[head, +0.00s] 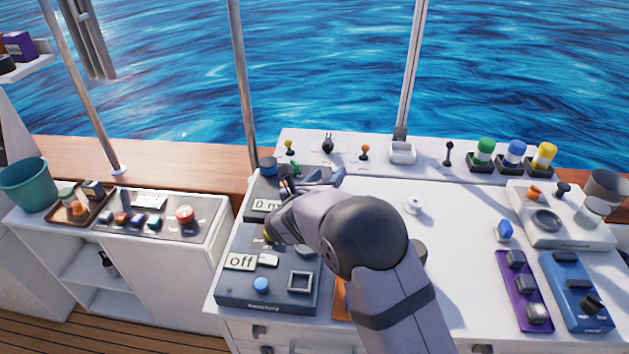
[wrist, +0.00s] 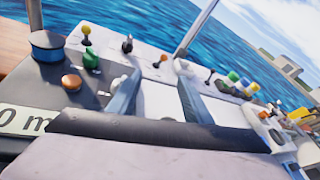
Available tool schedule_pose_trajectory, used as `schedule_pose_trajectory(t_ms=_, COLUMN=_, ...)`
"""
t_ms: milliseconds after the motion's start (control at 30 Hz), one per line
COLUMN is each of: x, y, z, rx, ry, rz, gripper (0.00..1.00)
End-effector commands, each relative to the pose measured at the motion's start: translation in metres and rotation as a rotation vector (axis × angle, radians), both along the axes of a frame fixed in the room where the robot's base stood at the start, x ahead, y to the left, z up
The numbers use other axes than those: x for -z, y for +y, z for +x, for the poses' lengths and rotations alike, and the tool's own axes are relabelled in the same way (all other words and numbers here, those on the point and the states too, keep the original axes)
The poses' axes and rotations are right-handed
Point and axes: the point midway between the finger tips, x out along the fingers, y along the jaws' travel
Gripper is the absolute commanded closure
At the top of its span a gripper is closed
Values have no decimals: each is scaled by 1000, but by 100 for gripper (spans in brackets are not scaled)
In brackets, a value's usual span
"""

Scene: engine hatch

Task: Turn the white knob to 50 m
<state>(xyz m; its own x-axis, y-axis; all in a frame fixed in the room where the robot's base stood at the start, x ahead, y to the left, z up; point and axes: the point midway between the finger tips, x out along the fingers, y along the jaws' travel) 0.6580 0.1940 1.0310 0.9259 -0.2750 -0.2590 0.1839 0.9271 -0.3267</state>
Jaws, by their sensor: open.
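The dark panel (head: 255,187) at the console's back left carries a display (head: 266,205) whose visible part reads "0 m"; the wrist view shows the display (wrist: 24,122) cut off at the edge. A small white knob (wrist: 117,84) is on this panel in the wrist view, partly covered by my left finger. In the head view my gripper hides it. My gripper (head: 316,181) is open over the panel's right side; its spread fingers also show in the wrist view (wrist: 158,84). I cannot tell whether a finger touches the knob.
A blue knob (wrist: 47,45), green knob (wrist: 91,61) and orange knob (wrist: 71,83) crowd the same panel. A panel reading "off" (head: 240,261) lies in front. Small levers (head: 327,145) stand behind.

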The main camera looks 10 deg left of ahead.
Motion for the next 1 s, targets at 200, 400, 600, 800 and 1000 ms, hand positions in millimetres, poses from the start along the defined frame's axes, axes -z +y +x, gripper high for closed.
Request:
schedule_pose_trajectory(t_ms=200, x=43, y=39, z=-13, rx=-156, ry=76, rz=157, gripper=54)
schedule_pose_trajectory(t_ms=400, x=50, y=45, z=-15, rx=-135, ry=84, rz=283, gripper=54)
schedule_pose_trajectory(t_ms=600, x=50, y=44, z=-14, rx=-127, ry=79, rz=300, gripper=54)
schedule_pose_trajectory(t_ms=800, x=53, y=44, z=-3, rx=-126, ry=78, rz=297, gripper=54)
schedule_pose_trajectory(t_ms=1000, x=62, y=42, z=19, rx=-126, ry=80, rz=297, gripper=54)
